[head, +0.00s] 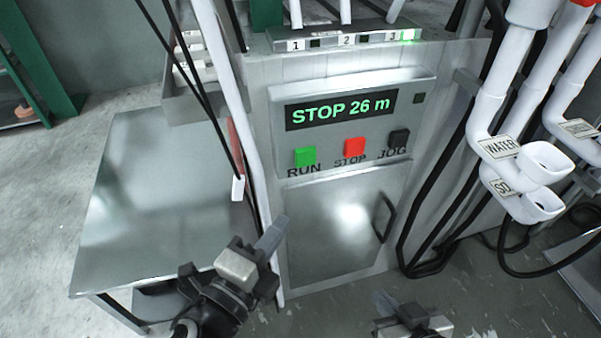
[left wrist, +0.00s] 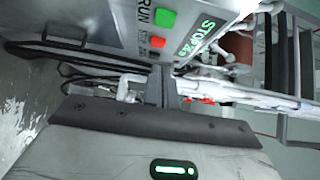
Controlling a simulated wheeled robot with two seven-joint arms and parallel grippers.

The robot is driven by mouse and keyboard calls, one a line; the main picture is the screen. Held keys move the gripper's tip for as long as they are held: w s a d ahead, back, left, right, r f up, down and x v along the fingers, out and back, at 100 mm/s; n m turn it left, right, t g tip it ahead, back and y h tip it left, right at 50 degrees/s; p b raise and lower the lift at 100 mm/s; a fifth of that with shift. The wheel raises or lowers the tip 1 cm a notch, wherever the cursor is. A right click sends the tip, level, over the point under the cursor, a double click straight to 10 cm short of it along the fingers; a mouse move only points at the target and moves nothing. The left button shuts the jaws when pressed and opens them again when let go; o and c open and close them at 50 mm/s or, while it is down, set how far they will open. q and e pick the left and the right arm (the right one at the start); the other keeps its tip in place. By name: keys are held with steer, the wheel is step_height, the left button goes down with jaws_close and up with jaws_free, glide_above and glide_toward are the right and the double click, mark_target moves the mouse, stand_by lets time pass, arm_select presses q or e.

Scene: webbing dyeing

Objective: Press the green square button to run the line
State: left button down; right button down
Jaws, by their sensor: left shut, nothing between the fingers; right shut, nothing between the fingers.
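The green square button (head: 305,156) sits above the word RUN on the grey control cabinet. It also shows in the left wrist view (left wrist: 165,18). The display (head: 341,109) above it reads "STOP 26 m". A red STOP button (head: 354,146) and a black JOG button (head: 399,138) are to its right. My left gripper (head: 272,234) is shut and empty, below and left of the green button and apart from it. My right gripper (head: 384,302) is shut and empty, low in front of the cabinet; only part of it shows.
A metal table (head: 150,200) stands left of the cabinet. White pipes labelled WATER (head: 500,147) and black hoses are on the right. The cabinet door has a dark handle (head: 386,218). A strip numbered 1 to 3 (head: 345,41) has its light lit at 3.

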arm_select(q)
steer(key=shift+w, duration=0.1)
steer(key=p, duration=0.2)
glide_toward(312, 159)
steer(key=w+d, duration=0.2)
steer(key=d, duration=0.2)
steer(key=shift+w+a, duration=0.35)
steer(key=shift+w, duration=0.4)
steer(key=shift+w+a, duration=0.35)
steer(key=shift+w, duration=0.45)
